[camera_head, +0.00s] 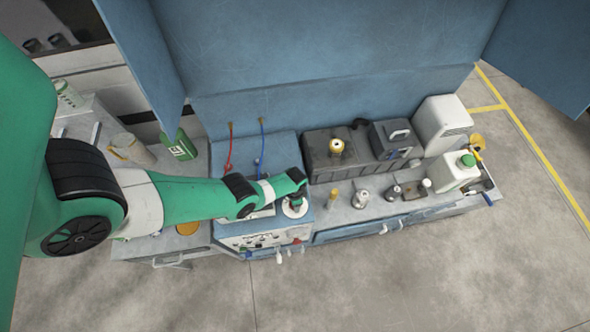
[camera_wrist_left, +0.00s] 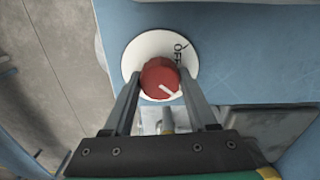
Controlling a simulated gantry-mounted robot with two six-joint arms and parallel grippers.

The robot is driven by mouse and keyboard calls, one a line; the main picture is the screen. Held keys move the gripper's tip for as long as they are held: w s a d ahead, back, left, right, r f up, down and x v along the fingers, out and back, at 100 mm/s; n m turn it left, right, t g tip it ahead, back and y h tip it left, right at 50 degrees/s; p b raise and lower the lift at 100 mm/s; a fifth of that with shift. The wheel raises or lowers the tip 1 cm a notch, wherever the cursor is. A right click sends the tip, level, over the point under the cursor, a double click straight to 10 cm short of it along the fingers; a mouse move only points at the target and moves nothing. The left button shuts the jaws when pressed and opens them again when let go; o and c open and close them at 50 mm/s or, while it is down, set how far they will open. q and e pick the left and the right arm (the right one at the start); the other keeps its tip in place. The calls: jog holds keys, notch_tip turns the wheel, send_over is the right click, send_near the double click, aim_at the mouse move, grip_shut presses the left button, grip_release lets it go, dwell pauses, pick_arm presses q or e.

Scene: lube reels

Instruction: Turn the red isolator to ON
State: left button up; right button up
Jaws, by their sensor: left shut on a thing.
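The red isolator (camera_wrist_left: 157,72) is a round red knob on a white dial plate (camera_wrist_left: 138,48) in the left wrist view. The letters OFF show on the plate, up and right of the knob. A white mark on the knob's face slants toward lower right, away from these letters. My left gripper (camera_wrist_left: 160,88) has one finger on each side of the knob and is shut on it. In the head view my left gripper (camera_head: 296,201) is over the white dial plate (camera_head: 300,212) on the blue cabinet, and hides the knob. My right gripper is not in view.
Right of the gripper, several small fittings and a white jug (camera_head: 452,172) stand on the bench. Dark boxes (camera_head: 330,165) stand behind them. A red hose (camera_head: 229,150) and a blue hose (camera_head: 262,145) hang behind my arm. A control panel (camera_head: 262,240) faces the front.

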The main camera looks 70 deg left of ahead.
pick_arm(q)
jog(key=shift+m, duration=0.5)
jog(key=o, duration=1.4)
jog(key=shift+c, duration=0.2)
